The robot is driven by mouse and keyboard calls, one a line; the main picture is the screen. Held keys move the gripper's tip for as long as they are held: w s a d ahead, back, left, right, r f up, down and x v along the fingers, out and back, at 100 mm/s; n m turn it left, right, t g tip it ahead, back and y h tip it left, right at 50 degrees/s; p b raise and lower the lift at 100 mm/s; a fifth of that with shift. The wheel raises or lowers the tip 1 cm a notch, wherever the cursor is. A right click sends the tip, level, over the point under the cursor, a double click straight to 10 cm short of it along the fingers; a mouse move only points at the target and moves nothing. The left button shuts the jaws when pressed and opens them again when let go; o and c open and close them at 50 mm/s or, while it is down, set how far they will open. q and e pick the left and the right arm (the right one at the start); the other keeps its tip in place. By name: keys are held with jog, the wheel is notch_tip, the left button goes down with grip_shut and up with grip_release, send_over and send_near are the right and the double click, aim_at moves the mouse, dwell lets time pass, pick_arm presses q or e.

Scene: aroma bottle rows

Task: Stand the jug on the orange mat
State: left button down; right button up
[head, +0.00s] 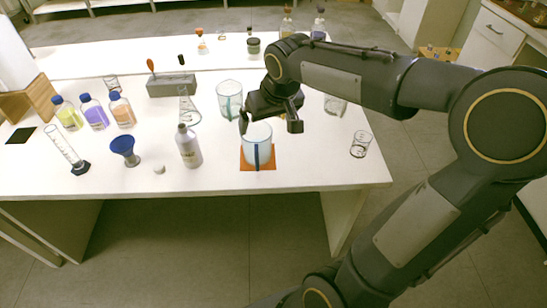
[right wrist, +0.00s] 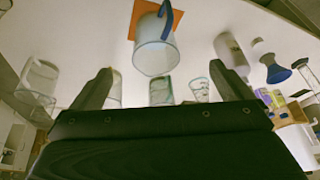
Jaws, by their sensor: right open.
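The jug (head: 257,145), a clear cup-like vessel with a blue handle, stands upright on the orange mat (head: 243,166) near the table's front edge. The jug also shows in the right wrist view (right wrist: 155,52), with the mat (right wrist: 143,10) under it. My right gripper (head: 270,124) is open, just behind and above the jug in the head view. In the right wrist view the jug lies beyond the open fingers, with nothing between them. My left gripper is in neither view.
A grey bottle (head: 188,148) and a blue funnel (head: 124,149) stand left of the mat. A large beaker (head: 229,101) is behind it, and a small beaker (head: 361,144) stands to the right. Several colored bottles (head: 94,112) are at the left. The table's front strip is mostly clear.

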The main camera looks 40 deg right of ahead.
jog(key=s+a+f+y, duration=0.1)
jog(key=s+a, duration=0.2)
jog(key=s, duration=0.3)
jog(key=s+a+f+y, duration=0.1)
jog(key=s+a+f, duration=0.1)
jog(key=s, duration=0.5)
jog(key=s+a+f+t+y, duration=0.1)
jog(key=s+a+y, duration=0.1)
jog(key=s+a, duration=0.2)
jog(key=s, duration=0.3)
jog(key=shift+a+f, duration=0.15)
jog(key=shift+a, duration=0.2)
notch_tip(320, 180, up, 6)
jog(key=p, duration=0.5)
jog(key=shift+f, duration=0.2)
